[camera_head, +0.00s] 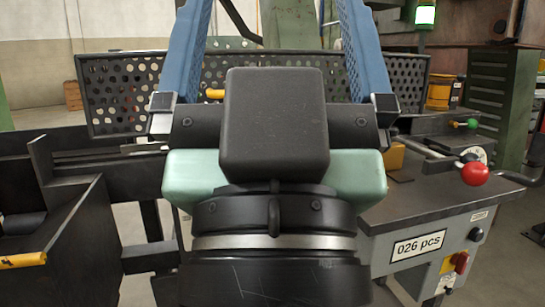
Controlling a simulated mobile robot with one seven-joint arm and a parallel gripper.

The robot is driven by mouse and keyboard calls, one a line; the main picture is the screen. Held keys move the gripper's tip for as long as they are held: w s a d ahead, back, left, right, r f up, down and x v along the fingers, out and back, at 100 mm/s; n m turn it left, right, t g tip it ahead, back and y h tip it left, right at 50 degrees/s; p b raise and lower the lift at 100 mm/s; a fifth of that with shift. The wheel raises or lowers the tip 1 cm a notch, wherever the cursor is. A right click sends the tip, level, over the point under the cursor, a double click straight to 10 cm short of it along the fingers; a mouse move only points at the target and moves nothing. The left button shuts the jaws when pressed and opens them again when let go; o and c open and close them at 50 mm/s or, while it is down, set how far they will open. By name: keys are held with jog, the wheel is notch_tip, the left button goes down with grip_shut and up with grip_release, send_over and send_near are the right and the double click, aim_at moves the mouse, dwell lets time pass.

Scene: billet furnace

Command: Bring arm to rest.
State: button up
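My gripper (270,28) fills the middle of the head view, seen from behind. Its two blue fingers stand wide apart and run up past the top edge of the picture, so their tips are cut off. Nothing shows held between the visible parts of the fingers. My black wrist, with a dark box and a pale green housing, is below the fingers and hides what lies behind it.
A dark perforated panel (112,95) stands behind my gripper. A dark metal trough (70,235) is at left. At right is a grey bench (440,195) with a "026 pcs" label (418,245) and a red-knobbed lever (474,174). A green drawer cabinet (497,95) stands behind it.

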notch_tip(320, 180, up, 30)
jog(key=p, duration=2.8)
jog(key=shift+a+r, duration=0.1)
